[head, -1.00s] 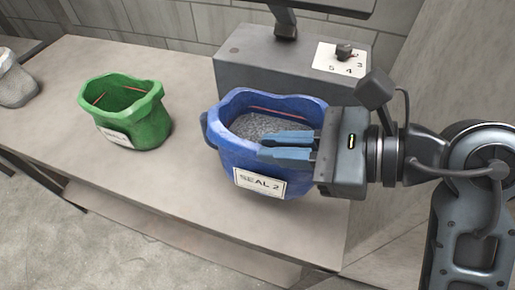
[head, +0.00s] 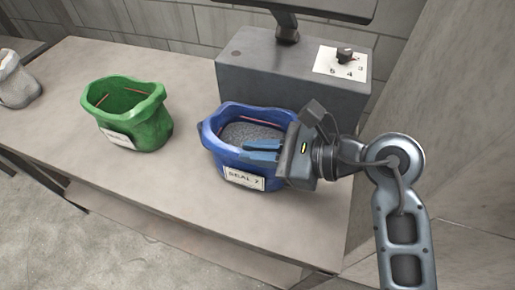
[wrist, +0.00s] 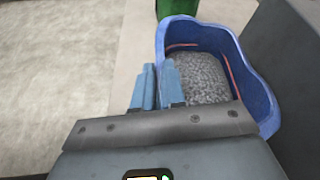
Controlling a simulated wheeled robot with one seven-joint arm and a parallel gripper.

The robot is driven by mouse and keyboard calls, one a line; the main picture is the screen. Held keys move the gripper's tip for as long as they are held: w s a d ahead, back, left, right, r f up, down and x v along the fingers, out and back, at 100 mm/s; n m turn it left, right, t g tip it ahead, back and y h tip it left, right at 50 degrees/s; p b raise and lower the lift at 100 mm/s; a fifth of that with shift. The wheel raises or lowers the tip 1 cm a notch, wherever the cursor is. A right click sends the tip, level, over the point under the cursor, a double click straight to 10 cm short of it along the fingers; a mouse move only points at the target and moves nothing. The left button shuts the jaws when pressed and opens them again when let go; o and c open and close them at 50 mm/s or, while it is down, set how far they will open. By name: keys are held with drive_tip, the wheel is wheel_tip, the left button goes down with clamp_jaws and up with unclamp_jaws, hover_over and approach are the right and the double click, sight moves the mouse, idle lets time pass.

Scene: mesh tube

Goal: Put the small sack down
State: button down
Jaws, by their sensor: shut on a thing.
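The sack's right side is partly hidden by my gripper.
A green open sack (head: 150,130) stands left on the table (head: 120,185). A pale sack (head: 20,85) is at the far left. A grey box (head: 270,78) with a dial plate (head: 342,66) stands behind the blue sack. The tabletop between the green and blue sacks is clear.

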drive_tip(key=c, duration=1.2)
unclamp_jaws()
drive_tip(key=shift+d, duration=0.1)
drive_tip(key=v, duration=0.7)
drive_tip(key=shift+b, duration=0.4)
drive_tip(key=shift+s+d+r, duration=0.1)
drive_tip(key=shift+s, duration=0.05)
